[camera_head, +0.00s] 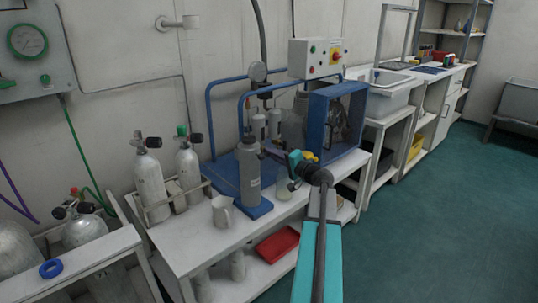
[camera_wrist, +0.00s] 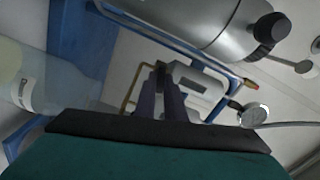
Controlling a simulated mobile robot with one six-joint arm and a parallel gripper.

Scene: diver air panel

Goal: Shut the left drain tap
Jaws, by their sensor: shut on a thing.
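In the wrist view, my gripper (camera_wrist: 161,72) has its two dark fingers closed together on a small dark piece at the bend of a thin brass pipe (camera_wrist: 128,92). I take this piece to be the left drain tap; the fingers hide most of it. In the head view, my gripper (camera_head: 274,153) reaches left towards two small grey cylinders (camera_head: 260,127) on the compressor bench. The tap cannot be made out there. How far the tap is turned cannot be told.
A grey bottle (camera_head: 250,175) stands left of my gripper. A clear jar (camera_head: 284,188) is below it, and a white jug (camera_head: 222,212) stands further left. A blue guard box (camera_head: 320,122) is close on the right. The wrist view shows a gauge (camera_wrist: 253,115).

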